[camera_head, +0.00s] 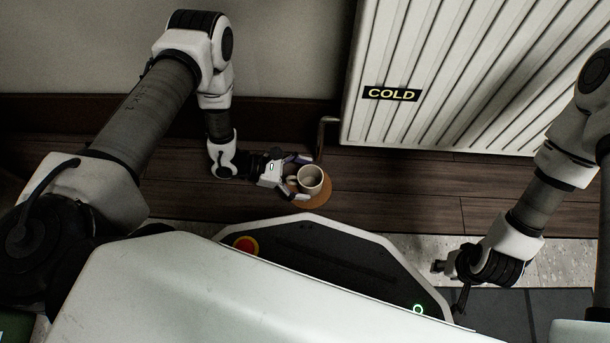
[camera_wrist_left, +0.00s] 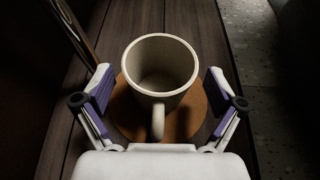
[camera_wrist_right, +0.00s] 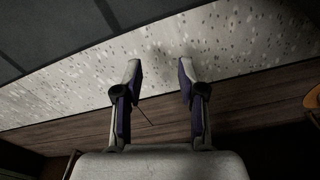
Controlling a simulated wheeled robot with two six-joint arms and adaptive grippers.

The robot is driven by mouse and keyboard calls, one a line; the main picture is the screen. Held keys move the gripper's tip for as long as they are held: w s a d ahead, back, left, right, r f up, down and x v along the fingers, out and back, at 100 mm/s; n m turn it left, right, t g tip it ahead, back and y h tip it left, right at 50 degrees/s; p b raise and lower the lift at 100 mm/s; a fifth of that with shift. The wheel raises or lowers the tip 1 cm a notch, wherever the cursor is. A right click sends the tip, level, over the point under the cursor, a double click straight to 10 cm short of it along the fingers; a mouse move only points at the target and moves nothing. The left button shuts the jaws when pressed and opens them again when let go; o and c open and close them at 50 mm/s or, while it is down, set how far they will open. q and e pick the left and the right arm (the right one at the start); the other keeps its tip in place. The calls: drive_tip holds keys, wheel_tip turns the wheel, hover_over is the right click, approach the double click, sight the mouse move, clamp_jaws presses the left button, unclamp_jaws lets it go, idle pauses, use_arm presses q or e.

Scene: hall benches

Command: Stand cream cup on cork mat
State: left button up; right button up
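The cream cup (camera_head: 311,180) stands upright on the round cork mat (camera_head: 322,200) on the wooden bench. It also shows in the left wrist view (camera_wrist_left: 158,68), with its handle toward my gripper and the cork mat (camera_wrist_left: 126,108) under it. My left gripper (camera_head: 296,176) is open around the cup; in the left wrist view its fingers (camera_wrist_left: 158,92) stand on both sides with gaps to the cup's wall. My right gripper (camera_head: 444,267) is away from the cup at the right; in the right wrist view its fingers (camera_wrist_right: 158,80) are apart and empty.
A white ribbed radiator (camera_head: 440,75) with a COLD sign (camera_head: 391,94) stands behind the bench at the right. A thin pipe (camera_head: 323,135) comes down near the cup. The wooden bench (camera_head: 400,195) is clear right of the mat. Speckled floor (camera_head: 565,262) lies in front.

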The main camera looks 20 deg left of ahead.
use_arm(q)
drive_tip(key=shift+a+r, duration=0.15)
drive_tip(key=shift+r, duration=0.1)
use_arm(e)
drive_tip(key=shift+r, duration=0.1)
use_arm(q)
drive_tip(key=p+v, duration=0.5)
drive_tip(key=v, duration=0.6)
drive_tip(key=shift+s+a+p, duration=0.15)
drive_tip(key=shift+a+p, duration=0.15)
drive_tip(key=shift+p, duration=0.1)
use_arm(e)
wheel_tip(320, 180, up, 6)
drive_tip(key=s, duration=0.2)
drive_tip(key=shift+g, duration=0.3)
idle(1.0)
